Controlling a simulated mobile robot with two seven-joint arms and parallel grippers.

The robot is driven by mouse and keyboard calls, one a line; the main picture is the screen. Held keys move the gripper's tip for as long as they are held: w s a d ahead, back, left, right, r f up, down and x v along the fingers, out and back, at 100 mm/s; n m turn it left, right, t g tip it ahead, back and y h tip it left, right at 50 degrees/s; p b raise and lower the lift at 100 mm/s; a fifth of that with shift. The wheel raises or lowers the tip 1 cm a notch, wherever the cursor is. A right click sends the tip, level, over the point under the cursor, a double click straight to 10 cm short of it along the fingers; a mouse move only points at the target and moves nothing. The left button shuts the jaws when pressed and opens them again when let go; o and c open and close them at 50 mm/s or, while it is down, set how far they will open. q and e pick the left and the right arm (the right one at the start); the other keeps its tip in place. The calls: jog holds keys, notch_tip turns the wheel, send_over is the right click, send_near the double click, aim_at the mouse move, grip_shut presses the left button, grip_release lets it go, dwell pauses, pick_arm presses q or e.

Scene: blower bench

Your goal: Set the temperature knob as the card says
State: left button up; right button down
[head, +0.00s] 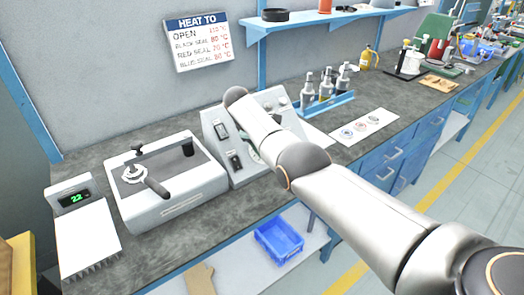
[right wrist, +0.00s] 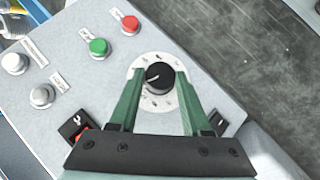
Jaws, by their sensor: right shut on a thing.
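The black temperature knob (right wrist: 160,77) sits on a round white dial (right wrist: 147,103) on the grey control panel (right wrist: 95,80). Its white pointer line points to the left in the right wrist view. The dial marks are too small to read. My right gripper (right wrist: 158,85) has its green fingers shut on the knob, one on each side. In the head view my right arm covers most of the knob area of the panel (head: 218,150). The "HEAT TO" card (head: 198,42) hangs on the wall, listing open and black, red and blue seals with temperatures; the digits are blurred.
The panel has a green button (right wrist: 98,47), a red button (right wrist: 130,24) and a rocker switch (right wrist: 78,128). A grey machine (head: 180,190) and a green display reading 22 (head: 76,198) stand left.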

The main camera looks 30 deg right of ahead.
jog(key=shift+s+d+f, duration=0.1)
jog(key=shift+s+f, duration=0.05)
dwell(0.3)
jog(key=shift+c, duration=1.8)
grip_release()
jog(key=shift+a+r+p, duration=0.2)
jog(key=shift+r+p, duration=0.2)
jog(key=shift+r, duration=0.25)
jog(key=shift+p+v, duration=0.75)
jog(key=shift+v, duration=0.25)
jog(key=v, duration=0.9)
jog(key=shift+r, duration=0.15)
jog(key=shift+a, duration=0.1)
